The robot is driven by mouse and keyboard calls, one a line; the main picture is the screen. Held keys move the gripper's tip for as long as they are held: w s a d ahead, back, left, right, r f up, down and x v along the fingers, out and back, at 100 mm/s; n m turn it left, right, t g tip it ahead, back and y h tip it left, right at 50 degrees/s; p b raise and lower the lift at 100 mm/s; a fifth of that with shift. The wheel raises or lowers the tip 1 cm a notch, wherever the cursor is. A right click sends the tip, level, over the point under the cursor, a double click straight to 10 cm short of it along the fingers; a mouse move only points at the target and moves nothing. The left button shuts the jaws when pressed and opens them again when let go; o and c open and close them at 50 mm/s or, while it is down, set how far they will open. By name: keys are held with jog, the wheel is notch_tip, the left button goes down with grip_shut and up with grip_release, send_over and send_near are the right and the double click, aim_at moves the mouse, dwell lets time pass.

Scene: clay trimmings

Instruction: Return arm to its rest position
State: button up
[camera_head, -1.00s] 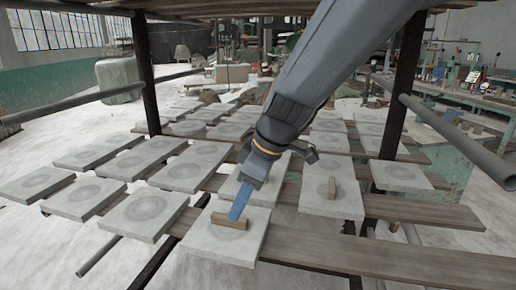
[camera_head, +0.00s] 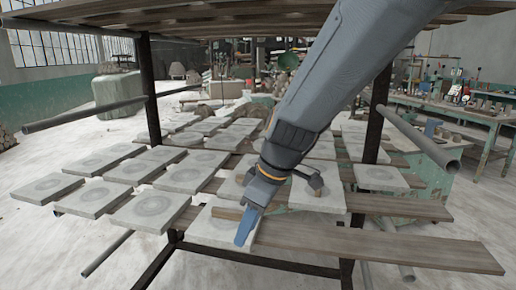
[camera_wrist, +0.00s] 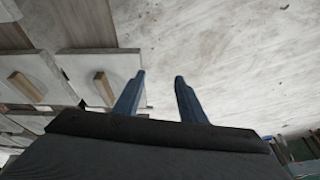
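My gripper (camera_head: 246,226) hangs at the end of my grey arm, in front of the slabs on the rack in the head view. In the wrist view its two blue fingers (camera_wrist: 160,90) stand apart with nothing between them. A small wooden block (camera_head: 226,213) lies on a front slab, partly behind my gripper. The wrist view shows that block (camera_wrist: 104,88) and a second wooden block (camera_wrist: 27,87), each on its own slab, to the left of the fingers and apart from them.
Rows of pale square slabs (camera_head: 146,209) lie on wooden planks (camera_head: 400,246) of a rack. Dark posts (camera_head: 150,90) and metal pipes (camera_head: 425,140) stand out at both sides. A plank shelf is overhead. Pale floor is open in front.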

jog(key=s+d+f+m+h, duration=0.1)
jog(key=s+d+f+m, duration=0.1)
jog(key=d, duration=0.5)
jog(key=s+d+f+m+h, duration=0.1)
jog(key=s+d+f+m, duration=0.2)
jog(key=d+m, duration=0.4)
jog(key=s+d+f+m+h, duration=0.1)
jog(key=s+d+f+m, duration=0.2)
jog(key=d, duration=0.4)
jog(key=shift+s+d+f+m+h, duration=0.15)
jog(key=shift+d+f+m+h, duration=0.25)
jog(key=shift+f+m, duration=0.35)
